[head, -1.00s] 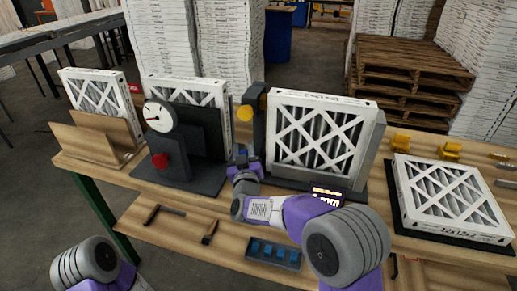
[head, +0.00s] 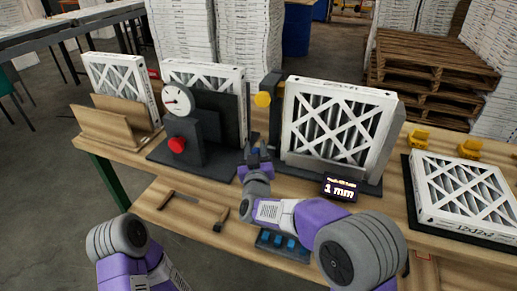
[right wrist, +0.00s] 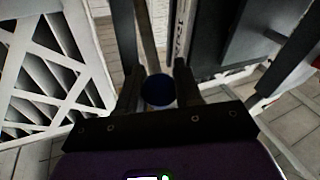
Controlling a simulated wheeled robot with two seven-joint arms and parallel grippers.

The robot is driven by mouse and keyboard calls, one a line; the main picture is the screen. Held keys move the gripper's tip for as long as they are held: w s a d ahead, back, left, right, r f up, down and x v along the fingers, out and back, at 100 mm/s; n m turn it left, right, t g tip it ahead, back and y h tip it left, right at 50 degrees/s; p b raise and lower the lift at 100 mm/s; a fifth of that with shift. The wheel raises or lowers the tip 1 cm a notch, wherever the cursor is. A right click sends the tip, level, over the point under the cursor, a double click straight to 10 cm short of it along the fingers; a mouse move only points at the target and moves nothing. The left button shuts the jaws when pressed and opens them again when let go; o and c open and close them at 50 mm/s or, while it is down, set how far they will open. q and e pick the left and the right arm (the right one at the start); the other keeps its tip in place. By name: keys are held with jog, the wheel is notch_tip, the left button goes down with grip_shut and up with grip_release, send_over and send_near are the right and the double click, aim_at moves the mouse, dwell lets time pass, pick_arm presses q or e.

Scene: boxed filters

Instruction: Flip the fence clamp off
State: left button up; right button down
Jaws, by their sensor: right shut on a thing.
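My right gripper (head: 256,148) is at the left foot of the middle fixture, beside the boxed filter (head: 338,125) that stands upright in it. In the right wrist view, its two dark fingers (right wrist: 157,88) are on either side of a dark blue round knob (right wrist: 158,91), and they are shut on it. I take this knob to be the fence clamp, but its lever shape cannot be told. A yellow round knob (head: 263,99) sits higher on the fixture's dark post. My left arm shows at the lower left, but its gripper is out of view.
A small display (head: 341,187) reads "1 mm" in front of the fixture. A dial gauge (head: 178,100) and red knob (head: 177,145) stand left. Another filter (head: 463,190) lies flat at right. A blue-celled tray (head: 283,246) and hand tools (head: 221,219) lie on the lower shelf.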

jog(key=shift+s+a+r, duration=0.2)
jog(key=shift+a+r, duration=0.25)
jog(key=c, duration=1)
grip_release()
jog(key=shift+c, duration=0.2)
jog(key=shift+o, duration=1.2)
jog(key=shift+s+r, duration=0.1)
jog(key=shift+s, duration=0.15)
jog(key=shift+w+d+f, duration=0.1)
jog(key=shift+w+f, duration=0.05)
jog(key=shift+f, duration=0.1)
jog(key=shift+s+f+p, duration=0.25)
jog(key=shift+s, duration=1.65)
jog(key=shift+s+f+p, duration=0.2)
jog(key=shift+s, duration=1.7)
